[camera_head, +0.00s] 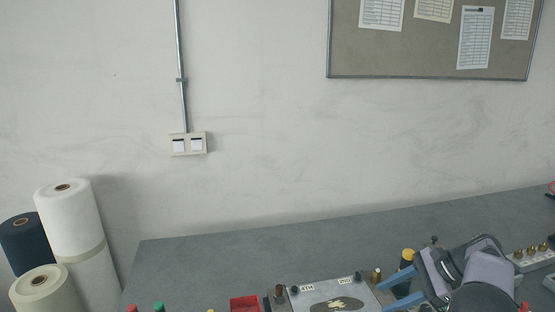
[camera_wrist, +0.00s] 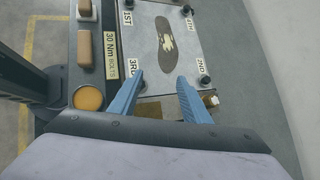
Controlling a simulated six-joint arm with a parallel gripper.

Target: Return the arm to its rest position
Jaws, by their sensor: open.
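My gripper (camera_head: 384,297) is at the lower right of the head view, with its blue fingers spread and pointing left. In the wrist view the open gripper (camera_wrist: 160,76) has nothing between its fingers. Its fingertips appear over the near edge of a light plate (camera_wrist: 150,62), with the height above it unclear. The plate (camera_head: 310,294) also shows at the bottom of the head view, partly cut off.
A grey bench (camera_head: 230,262) runs along the wall. Left of the plate are a red bin (camera_head: 244,304) and small coloured items. A strip marked 30 Nm BOLTS (camera_wrist: 111,58) lies beside the plate. Rolls (camera_head: 72,225) stand at the left. Bench space behind the plate is clear.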

